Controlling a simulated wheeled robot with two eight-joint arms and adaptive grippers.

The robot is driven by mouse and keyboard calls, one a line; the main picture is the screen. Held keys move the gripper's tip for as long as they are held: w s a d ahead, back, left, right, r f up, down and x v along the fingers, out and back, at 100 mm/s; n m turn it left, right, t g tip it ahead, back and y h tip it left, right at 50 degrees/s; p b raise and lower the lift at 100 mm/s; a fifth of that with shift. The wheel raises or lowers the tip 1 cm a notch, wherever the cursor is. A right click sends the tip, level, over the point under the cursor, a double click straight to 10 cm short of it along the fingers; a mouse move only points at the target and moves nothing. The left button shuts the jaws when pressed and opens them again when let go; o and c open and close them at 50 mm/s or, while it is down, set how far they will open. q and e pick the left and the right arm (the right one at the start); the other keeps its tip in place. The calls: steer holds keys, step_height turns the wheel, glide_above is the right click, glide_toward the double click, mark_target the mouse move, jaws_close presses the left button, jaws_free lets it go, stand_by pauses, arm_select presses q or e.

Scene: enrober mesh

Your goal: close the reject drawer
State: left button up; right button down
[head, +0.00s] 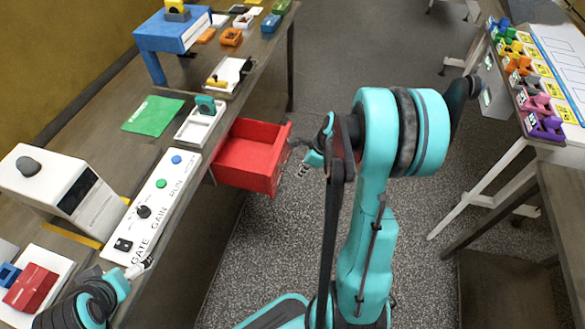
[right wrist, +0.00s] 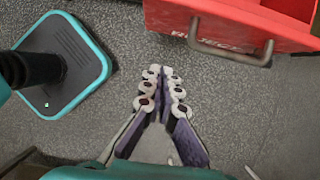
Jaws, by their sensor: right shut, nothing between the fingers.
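The red reject drawer (head: 243,178) stands pulled out from under the edge of the bench on the left, and its inside looks empty. Its front (right wrist: 225,22) and grey handle (right wrist: 230,50) show at the upper right of the right wrist view. My right gripper (head: 306,164) is just beyond the drawer front, over the floor. In the right wrist view its fingers (right wrist: 161,82) are shut and empty, apart from the handle. My left gripper (head: 142,268) is near the bench's front edge by the control panel; its jaws are too small to read.
The control panel (head: 158,202) with knobs and buttons lies along the bench edge. A white tray (head: 193,128) with a teal piece stands above the drawer. A white machine (head: 62,190) is behind the panel.

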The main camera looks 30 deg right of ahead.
arm_select(q)
steer(key=shift+w+d+f+b, duration=0.1)
steer(key=shift+f+b, duration=1.75)
steer(key=shift+f, duration=0.3)
arm_select(e)
steer(key=w+a+f, duration=0.4)
steer(key=w+f, duration=0.1)
steer(key=f, duration=0.1)
steer(key=shift+f, duration=0.4)
steer(key=shift+w+a, duration=0.1)
